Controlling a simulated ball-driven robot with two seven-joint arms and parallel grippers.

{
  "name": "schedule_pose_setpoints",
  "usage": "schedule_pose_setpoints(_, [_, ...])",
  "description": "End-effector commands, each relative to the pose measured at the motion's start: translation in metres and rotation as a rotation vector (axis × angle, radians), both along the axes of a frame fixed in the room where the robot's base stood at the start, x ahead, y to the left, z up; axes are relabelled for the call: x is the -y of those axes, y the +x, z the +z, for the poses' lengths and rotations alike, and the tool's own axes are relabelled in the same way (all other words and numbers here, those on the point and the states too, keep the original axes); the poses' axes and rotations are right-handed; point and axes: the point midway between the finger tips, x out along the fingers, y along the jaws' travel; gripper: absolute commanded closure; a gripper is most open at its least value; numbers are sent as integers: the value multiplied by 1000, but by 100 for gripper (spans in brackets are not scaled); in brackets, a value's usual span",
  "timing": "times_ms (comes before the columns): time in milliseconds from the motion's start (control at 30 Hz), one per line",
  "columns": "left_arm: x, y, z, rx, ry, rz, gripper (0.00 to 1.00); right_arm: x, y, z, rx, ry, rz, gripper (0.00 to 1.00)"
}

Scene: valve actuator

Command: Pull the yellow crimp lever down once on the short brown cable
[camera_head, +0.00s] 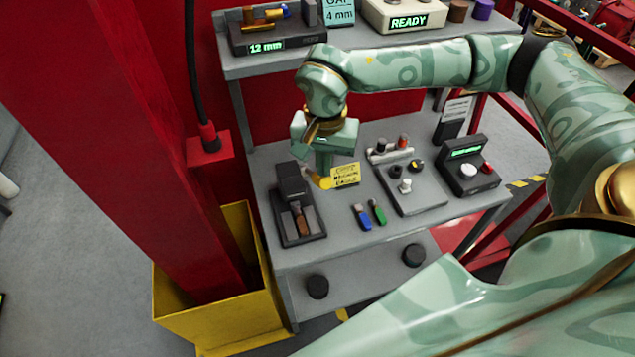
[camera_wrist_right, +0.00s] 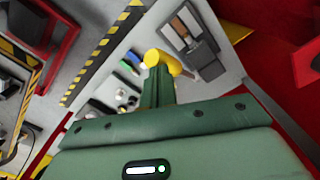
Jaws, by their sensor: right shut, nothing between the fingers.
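The dark crimp tool (camera_head: 293,190) stands at the left of the grey bench. The short brown cable (camera_head: 303,222) lies in its front slot; it also shows in the right wrist view (camera_wrist_right: 180,27). The yellow crimp lever (camera_head: 320,181) is at the tool's right side, with its rounded end in the right wrist view (camera_wrist_right: 152,58). My right gripper (camera_head: 323,172) is shut and empty, its fingers pointing down at the lever. The fingertips (camera_wrist_right: 158,70) overlap the lever in view; I cannot tell whether they touch it. My left gripper is not in view.
A yellow sign (camera_head: 345,175) stands just right of the lever. A blue piece (camera_head: 362,217) and a green piece (camera_head: 378,212) lie in front. A knob panel (camera_head: 410,185) and a small console (camera_head: 468,168) are further right. A red column (camera_head: 150,130) rises at left.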

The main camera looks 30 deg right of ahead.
Motion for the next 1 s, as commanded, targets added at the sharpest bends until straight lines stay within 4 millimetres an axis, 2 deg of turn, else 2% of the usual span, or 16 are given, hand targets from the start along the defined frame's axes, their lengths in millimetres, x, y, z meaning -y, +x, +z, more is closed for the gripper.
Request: schedule_pose_setpoints(1000, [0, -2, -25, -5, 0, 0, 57, 0, 0, -43, -2, -1, 0, 100])
